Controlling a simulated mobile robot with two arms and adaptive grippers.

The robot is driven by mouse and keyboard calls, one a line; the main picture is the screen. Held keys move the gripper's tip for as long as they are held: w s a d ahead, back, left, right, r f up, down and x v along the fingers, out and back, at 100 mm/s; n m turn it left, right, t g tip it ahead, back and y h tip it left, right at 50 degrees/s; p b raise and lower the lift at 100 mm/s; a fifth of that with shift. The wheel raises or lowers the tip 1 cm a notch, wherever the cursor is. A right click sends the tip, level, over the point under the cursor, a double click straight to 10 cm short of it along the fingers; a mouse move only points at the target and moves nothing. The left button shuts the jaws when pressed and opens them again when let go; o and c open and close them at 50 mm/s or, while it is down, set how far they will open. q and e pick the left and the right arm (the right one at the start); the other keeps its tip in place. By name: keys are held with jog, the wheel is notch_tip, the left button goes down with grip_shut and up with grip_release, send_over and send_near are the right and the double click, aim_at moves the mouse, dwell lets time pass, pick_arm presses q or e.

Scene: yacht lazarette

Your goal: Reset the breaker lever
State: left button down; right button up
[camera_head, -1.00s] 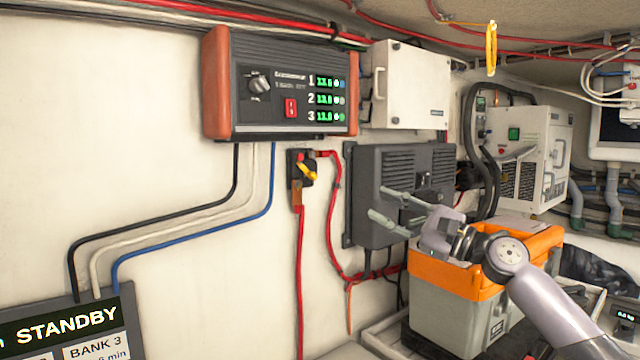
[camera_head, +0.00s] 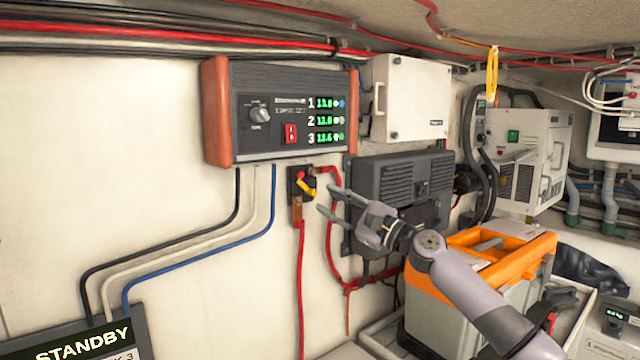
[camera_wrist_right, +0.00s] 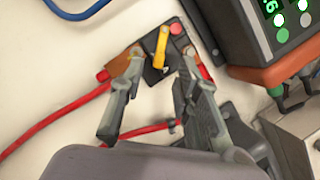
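The breaker is a small black block (camera_head: 297,190) on the pale wall below the charger panel, with a yellow lever (camera_head: 306,187) on its front. The lever slants down to the right in the head view. In the right wrist view the yellow lever (camera_wrist_right: 161,46) shows near the top, with a red knob (camera_wrist_right: 176,28) beside it. My right gripper (camera_head: 329,201) is open and empty, just right of the breaker in the head view. In the wrist view its two fingers (camera_wrist_right: 160,72) point at the block, one on each side of the lever. No contact shows. My left gripper is out of view.
Red cables (camera_head: 301,285) run down from the breaker and to its right. The charger panel (camera_head: 290,115) hangs above. A dark finned box (camera_head: 400,180) is mounted behind my right gripper.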

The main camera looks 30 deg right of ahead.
aim_at(315, 194)
jog(key=shift+p+x, duration=0.7)
jog(key=shift+x, duration=1.2)
jog(key=shift+c, duration=0.4)
grip_shut()
